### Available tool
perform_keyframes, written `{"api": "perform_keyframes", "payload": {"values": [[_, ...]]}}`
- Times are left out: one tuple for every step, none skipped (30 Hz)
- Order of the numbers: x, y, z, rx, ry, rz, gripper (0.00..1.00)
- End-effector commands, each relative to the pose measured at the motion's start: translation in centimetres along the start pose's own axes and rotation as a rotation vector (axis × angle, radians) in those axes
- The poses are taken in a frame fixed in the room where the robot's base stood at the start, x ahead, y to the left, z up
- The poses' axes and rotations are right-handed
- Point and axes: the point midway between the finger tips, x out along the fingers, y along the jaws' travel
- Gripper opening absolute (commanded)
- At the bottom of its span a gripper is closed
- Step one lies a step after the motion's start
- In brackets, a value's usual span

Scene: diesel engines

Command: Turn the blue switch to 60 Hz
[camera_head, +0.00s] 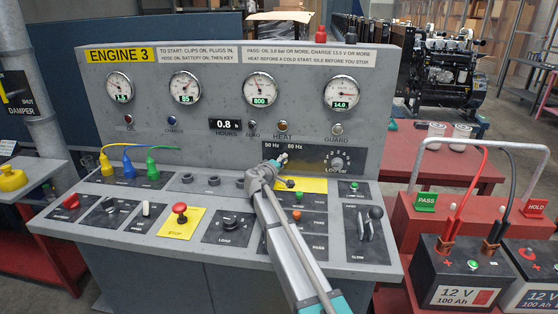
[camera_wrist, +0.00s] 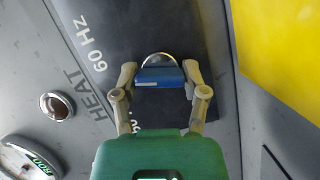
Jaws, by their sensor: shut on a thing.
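The blue switch (camera_wrist: 160,77) shows in the wrist view as a short blue bar with a rounded metal part behind it, on a dark plate. My gripper (camera_wrist: 160,86) has one finger at each end of the bar and is shut on it. The "60 Hz" label (camera_wrist: 93,45) is to the upper left of the switch in that view. The other label is mostly hidden by my gripper. In the head view my gripper (camera_head: 280,161) is at the panel below the 50 Hz and 60 Hz labels (camera_head: 285,144), and the switch is hidden there. I cannot tell which label the switch points to.
The LOOP knob (camera_head: 337,162) is right of my gripper. A yellow plate (camera_head: 314,185) lies just below. The red STOP button (camera_head: 180,208) and levers (camera_head: 374,215) stand on the sloped desk. Batteries (camera_head: 463,280) are at the right.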

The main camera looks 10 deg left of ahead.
Motion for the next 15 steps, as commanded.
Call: {"api": "perform_keyframes", "payload": {"values": [[-0.02, 0.31, 0.48, 0.037, -0.012, -0.015, 0.09], [-0.02, 0.3, 0.5, 0.059, -0.012, -0.025, 0.09], [-0.02, 0.3, 0.52, 0.086, -0.012, -0.036, 0.1], [-0.02, 0.29, 0.53, 0.108, -0.013, -0.044, 0.09], [-0.02, 0.27, 0.55, 0.128, -0.013, -0.053, 0.09], [-0.01, 0.27, 0.57, 0.154, -0.014, -0.063, 0.09], [-0.01, 0.24, 0.58, 0.172, -0.014, -0.071, 0.09], [-0.01, 0.23, 0.59, 0.19, -0.014, -0.078, 0.09], [0.0, 0.22, 0.59, 0.212, -0.014, -0.086, 0.09], [0.0, 0.19, 0.6, 0.227, -0.014, -0.093, 0.09], [0.0, 0.17, 0.6, 0.241, -0.014, -0.099, 0.09], [0.01, 0.16, 0.6, 0.258, -0.014, -0.105, 0.09], [0.01, 0.14, 0.61, 0.268, -0.014, -0.11, 0.09], [0.02, 0.12, 0.61, 0.278, -0.014, -0.114, 0.09], [0.03, 0.09, 0.62, 0.29, -0.014, -0.119, 0.1]]}}
